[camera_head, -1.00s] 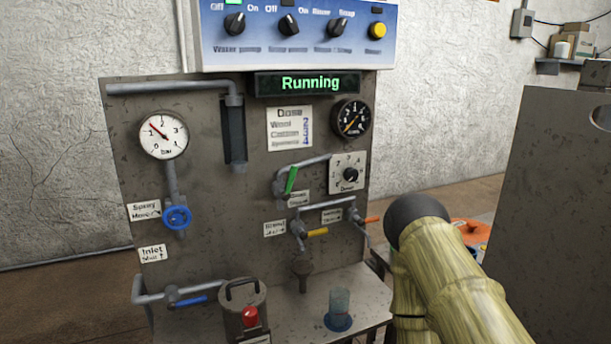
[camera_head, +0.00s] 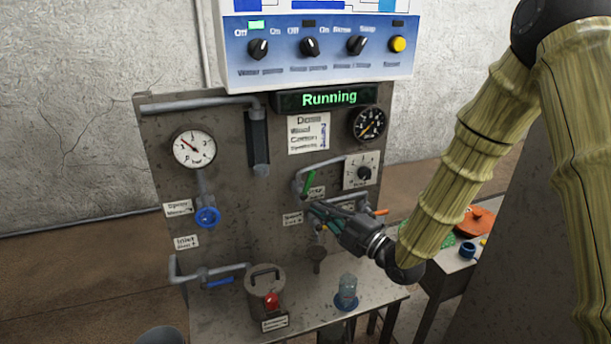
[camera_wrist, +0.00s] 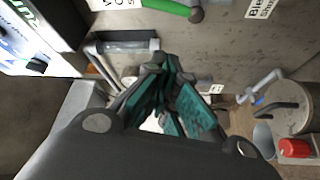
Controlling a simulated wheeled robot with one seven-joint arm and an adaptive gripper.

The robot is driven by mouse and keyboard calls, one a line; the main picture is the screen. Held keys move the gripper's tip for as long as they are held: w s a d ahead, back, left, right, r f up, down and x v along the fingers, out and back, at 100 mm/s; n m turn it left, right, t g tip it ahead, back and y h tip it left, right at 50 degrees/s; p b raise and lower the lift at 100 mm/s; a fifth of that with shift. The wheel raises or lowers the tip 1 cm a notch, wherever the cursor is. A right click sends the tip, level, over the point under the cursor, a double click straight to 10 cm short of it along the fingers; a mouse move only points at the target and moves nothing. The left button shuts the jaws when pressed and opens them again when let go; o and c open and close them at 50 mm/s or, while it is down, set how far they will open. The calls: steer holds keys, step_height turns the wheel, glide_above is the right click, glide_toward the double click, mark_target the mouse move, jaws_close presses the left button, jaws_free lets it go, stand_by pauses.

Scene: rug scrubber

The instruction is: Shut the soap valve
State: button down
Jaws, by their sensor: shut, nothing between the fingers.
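A valve with a green lever handle (camera_head: 309,182) is on a grey pipe of the upright panel. The small labels around it are too blurred in the head view for me to tell which valve is named soap. The green handle also shows at the top of the wrist view (camera_wrist: 170,8), apart from my fingers. An orange-handled valve (camera_head: 381,212) is to its right. My gripper (camera_head: 318,211) is shut and empty in front of the panel, just below the green handle; its fingers also show in the wrist view (camera_wrist: 163,72). It hides most of the yellow-handled valve.
A metal canister (camera_head: 263,284) with a red knob and a glass cup (camera_head: 347,287) stand on the shelf below. A blue-wheel valve (camera_head: 208,217) and a blue lever (camera_head: 221,284) are at left. The display (camera_head: 329,98) reads "Running". A side table is at right.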

mark_target(308, 184)
steer(key=w+a+r+p, duration=0.1)
steer(key=w+a+p, duration=0.3)
steer(key=w+p, duration=0.2)
steer(key=shift+w+a+r+n, duration=0.15)
steer(key=shift+w+r+n, duration=0.2)
steer(key=shift+w, duration=1)
steer(key=shift+f+y, duration=0.1)
steer(key=shift+y, duration=0.2)
